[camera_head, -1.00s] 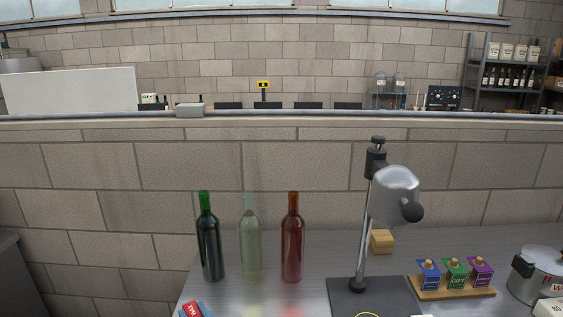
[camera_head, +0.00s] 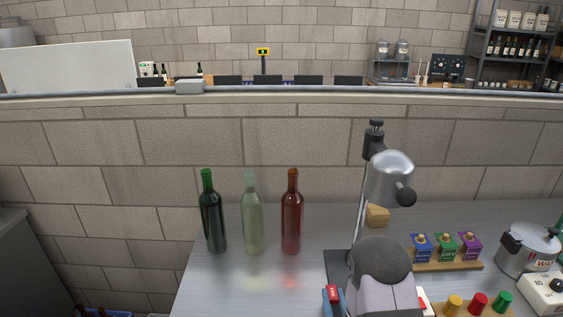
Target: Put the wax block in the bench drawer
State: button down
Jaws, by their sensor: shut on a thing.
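The wax block (camera_head: 334,293) appears as a small red block with pale lettering too small to read, at the bottom edge. It is beside blue parts that look like my gripper's fingers (camera_head: 332,303). My gripper is shut on it, and its lower part is cut off by the frame. My grey wrist with a dark round cap stands just right of it, in front of the dark mat (camera_head: 338,262). The bench drawer is not in view.
Green (camera_head: 212,222), clear (camera_head: 252,220) and red (camera_head: 291,218) bottles stand left on the bench. A metal stand (camera_head: 388,180) rises behind my wrist, with a tan block (camera_head: 377,216) behind it. Small boxes (camera_head: 445,246), coloured knobs (camera_head: 478,302) and a pot (camera_head: 530,248) fill the right.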

jog(key=shift+d+r+h, duration=0.15)
jog(key=shift+d+h, duration=0.15)
jog(key=shift+d, duration=0.35)
jog(key=shift+a, duration=0.1)
dwell(0.7)
jog(key=shift+a, duration=0.3)
jog(key=a+r+n+y, duration=0.1)
jog(key=a, duration=0.2)
jog(key=w+a+r+y, duration=0.1)
jog(key=a, duration=0.3)
jog(key=a+r+n+y+b, duration=0.1)
jog(key=a+r+y, duration=0.1)
jog(key=a, duration=0.2)
jog(key=shift+w+a+n, duration=0.15)
jog(key=shift+w+n, duration=0.05)
jog(key=shift+n, duration=0.1)
jog(key=s+a+r+n+g+y+b, duration=0.1)
jog(key=s+a+r+n+g+y, duration=0.15)
jog(key=a+r, duration=0.8)
jog(key=m+t, duration=0.1)
send_over(251, 307)
jog(key=shift+f, duration=3.65)
jog(key=shift+a+f, duration=0.1)
jog(key=shift+f, duration=3.2)
